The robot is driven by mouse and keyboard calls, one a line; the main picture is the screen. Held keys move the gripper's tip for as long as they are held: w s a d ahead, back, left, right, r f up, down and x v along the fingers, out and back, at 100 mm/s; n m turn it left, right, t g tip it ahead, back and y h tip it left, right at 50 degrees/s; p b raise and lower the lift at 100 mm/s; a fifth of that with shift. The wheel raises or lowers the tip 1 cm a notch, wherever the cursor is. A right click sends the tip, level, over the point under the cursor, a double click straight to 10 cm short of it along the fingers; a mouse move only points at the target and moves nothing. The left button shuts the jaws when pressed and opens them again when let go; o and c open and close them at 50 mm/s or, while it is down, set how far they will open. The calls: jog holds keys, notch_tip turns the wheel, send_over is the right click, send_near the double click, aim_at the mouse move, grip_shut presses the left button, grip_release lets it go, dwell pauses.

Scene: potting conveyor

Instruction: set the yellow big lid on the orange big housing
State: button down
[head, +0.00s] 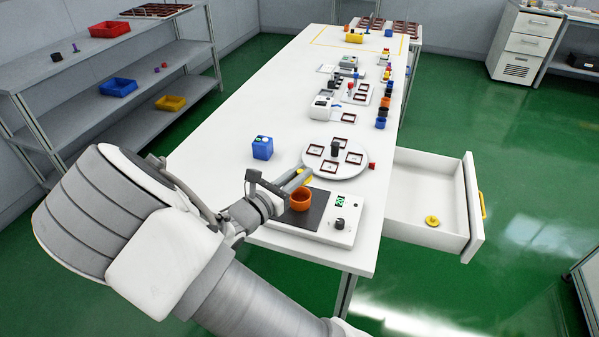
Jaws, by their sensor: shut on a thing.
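The orange big housing (301,201) stands upright on the dark pad of a white device at the table's near end. Its top looks open. My gripper (298,178) is just behind and above it in the picture, shut on a small yellow piece (301,172). This piece looks like the yellow big lid, but the fingers hide most of it. I see no contact between it and the housing. Another yellow round part with a knob (432,221) lies in the open drawer.
The white device (340,222) has a green display and a knob. A round turntable (335,162) with dark-framed squares stands behind it. A blue box (262,148) is to the left. The drawer (425,235) juts out at the right. Several devices and parts line the table's far right side.

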aim_at(299, 191)
jog(key=shift+f+b, duration=1.3)
jog(key=shift+f, duration=1.2)
jog(key=shift+f, duration=0.4)
dwell(0.4)
jog(key=c, duration=0.8)
grip_release()
jog(key=shift+o, duration=0.2)
jog(key=v, duration=1.7)
jog(key=shift+s+p, duration=0.25)
jog(key=shift+p, duration=0.2)
